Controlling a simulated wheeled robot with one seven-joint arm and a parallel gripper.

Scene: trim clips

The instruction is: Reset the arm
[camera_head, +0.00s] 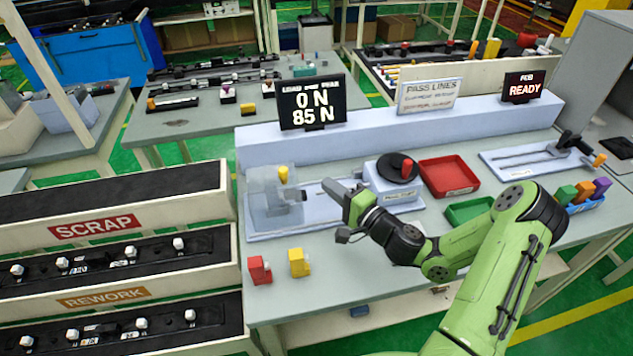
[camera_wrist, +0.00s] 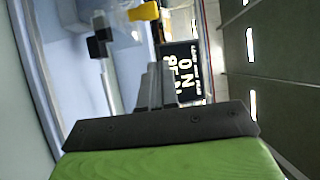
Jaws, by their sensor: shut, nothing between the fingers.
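My green arm reaches in from the lower right in the head view. My gripper (camera_head: 338,190) is above the middle of the bench, just right of the clear box (camera_head: 272,205) with a yellow piece (camera_head: 283,174) in its top. In the wrist view my gripper (camera_wrist: 156,72) has its fingers together with nothing between them. The yellow piece (camera_wrist: 145,11) shows at the top of the wrist view, beyond the fingertips and apart from them. The load display (camera_head: 312,103) reads 0 N and 85 N; it also shows in the wrist view (camera_wrist: 181,72).
A red clip (camera_head: 259,270) and a yellow clip (camera_head: 299,263) stand at the bench's front left. A dark round plate (camera_head: 398,170) with a red piece, a red tray (camera_head: 449,177) and a green tray (camera_head: 468,211) lie right of my gripper. SCRAP (camera_head: 95,227) and REWORK racks stand left.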

